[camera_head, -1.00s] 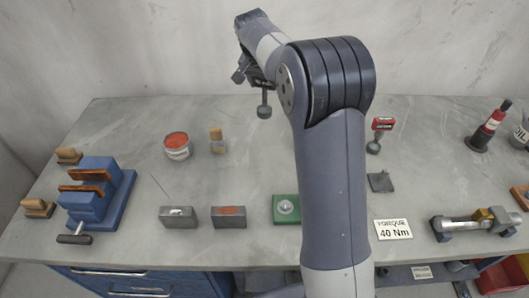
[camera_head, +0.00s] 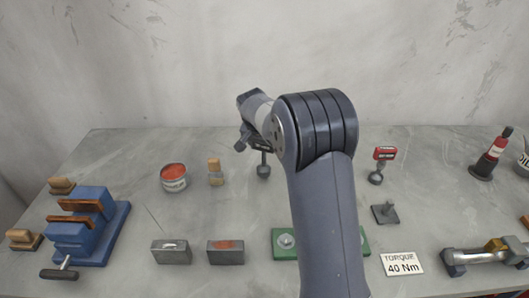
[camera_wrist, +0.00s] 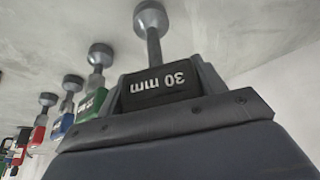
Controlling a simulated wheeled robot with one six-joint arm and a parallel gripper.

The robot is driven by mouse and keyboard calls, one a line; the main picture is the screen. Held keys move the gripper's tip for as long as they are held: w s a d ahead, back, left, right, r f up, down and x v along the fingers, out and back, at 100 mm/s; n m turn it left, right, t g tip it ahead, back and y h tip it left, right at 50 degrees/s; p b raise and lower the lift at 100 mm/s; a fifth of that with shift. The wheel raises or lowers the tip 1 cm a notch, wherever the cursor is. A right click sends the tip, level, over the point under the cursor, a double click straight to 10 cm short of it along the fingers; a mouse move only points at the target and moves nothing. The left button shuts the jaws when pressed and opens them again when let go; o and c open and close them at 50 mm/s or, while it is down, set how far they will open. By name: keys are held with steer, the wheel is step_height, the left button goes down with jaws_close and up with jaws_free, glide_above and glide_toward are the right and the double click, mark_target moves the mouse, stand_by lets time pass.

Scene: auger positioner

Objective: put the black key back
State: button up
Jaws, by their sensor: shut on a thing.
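The black key is a dark block marked "30 mm" (camera_wrist: 160,85) with a grey stem ending in a round grey knob. My gripper (camera_wrist: 158,92) is shut on this block, with a jaw on either side of it. In the head view my gripper (camera_head: 254,135) is over the back of the bench, left of my upper arm. The key's stem and knob (camera_head: 263,170) hang below it; the block is mostly hidden there. I cannot tell whether the knob touches the bench. Green (camera_wrist: 93,100), blue (camera_wrist: 63,123) and red (camera_wrist: 38,137) keys stand in a row at left in the wrist view.
A red-topped tin (camera_head: 174,180) and a wooden-topped piece (camera_head: 215,172) stand left of the key. A red key (camera_head: 385,154) and a grey square base (camera_head: 385,214) are at right. A blue vise (camera_head: 85,232) is far left. My arm hides part of a green block (camera_head: 284,243).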

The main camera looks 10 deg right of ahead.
steer(key=shift+f, duration=1.15)
steer(key=shift+f, duration=0.2)
steer(key=o, duration=1.4)
steer(key=b+v, duration=0.1)
steer(key=v, duration=1.1)
steer(key=shift+r, duration=0.2)
steer(key=shift+d, duration=0.1)
